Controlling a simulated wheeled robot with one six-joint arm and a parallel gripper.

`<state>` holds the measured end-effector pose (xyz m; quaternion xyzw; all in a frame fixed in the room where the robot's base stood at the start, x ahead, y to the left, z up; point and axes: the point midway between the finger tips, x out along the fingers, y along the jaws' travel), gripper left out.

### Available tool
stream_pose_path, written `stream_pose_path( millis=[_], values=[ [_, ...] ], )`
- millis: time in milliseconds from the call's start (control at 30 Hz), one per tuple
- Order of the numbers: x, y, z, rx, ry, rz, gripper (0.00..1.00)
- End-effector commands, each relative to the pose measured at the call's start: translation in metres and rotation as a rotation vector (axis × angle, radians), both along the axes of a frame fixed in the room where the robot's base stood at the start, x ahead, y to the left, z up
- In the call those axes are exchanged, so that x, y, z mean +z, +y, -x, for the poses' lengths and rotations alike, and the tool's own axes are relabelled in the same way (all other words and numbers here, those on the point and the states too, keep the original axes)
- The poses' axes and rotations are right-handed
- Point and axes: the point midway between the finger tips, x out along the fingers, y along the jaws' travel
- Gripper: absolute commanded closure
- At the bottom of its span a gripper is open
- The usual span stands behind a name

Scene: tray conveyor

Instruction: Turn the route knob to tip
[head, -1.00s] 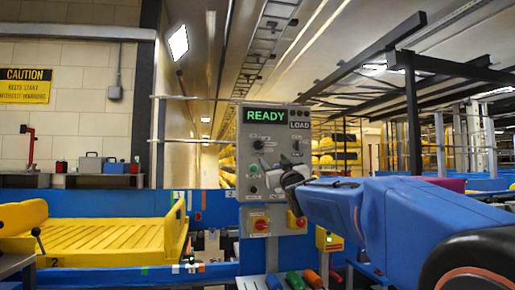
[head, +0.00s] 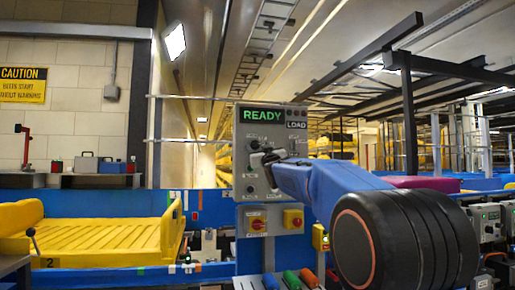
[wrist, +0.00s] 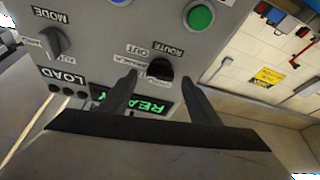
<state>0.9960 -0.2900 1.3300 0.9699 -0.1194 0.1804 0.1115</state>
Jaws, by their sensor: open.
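The grey control panel (head: 243,172) stands at the centre of the head view. Its screen reads READY. The dark route knob (wrist: 160,68) shows in the wrist view, under the ROUTE label. Lettering beside it includes "OUT"; other words are partly covered or too small to read. My gripper (wrist: 160,78) is open, with one finger on each side of the route knob. I cannot tell whether either finger touches it. In the head view my gripper (head: 261,160) is at the panel's upper left and hides part of the knob area.
The mode knob (wrist: 50,42), the green button (wrist: 200,16) and a blue button (wrist: 116,2) are near the fingers. Below the panel are a red switch on yellow (head: 293,219) and coloured handles. A yellow tray (head: 110,236) lies at left.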

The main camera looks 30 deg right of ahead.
Motion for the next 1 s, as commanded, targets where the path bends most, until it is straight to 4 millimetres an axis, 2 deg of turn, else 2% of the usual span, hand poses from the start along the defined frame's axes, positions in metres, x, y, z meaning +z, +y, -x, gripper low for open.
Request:
stream_pose_path(
  millis=[200,533,700,1000],
  values=[
    [0.006,-0.003,-0.014,0.000,0.000,0.000,0.44],
    [0.006,-0.003,-0.015,0.000,0.000,0.000,0.44],
    [0.006,-0.003,-0.015,0.000,0.000,0.000,0.84],
    [0.006,-0.004,-0.015,-0.001,0.005,0.019,0.85]
  ],
)
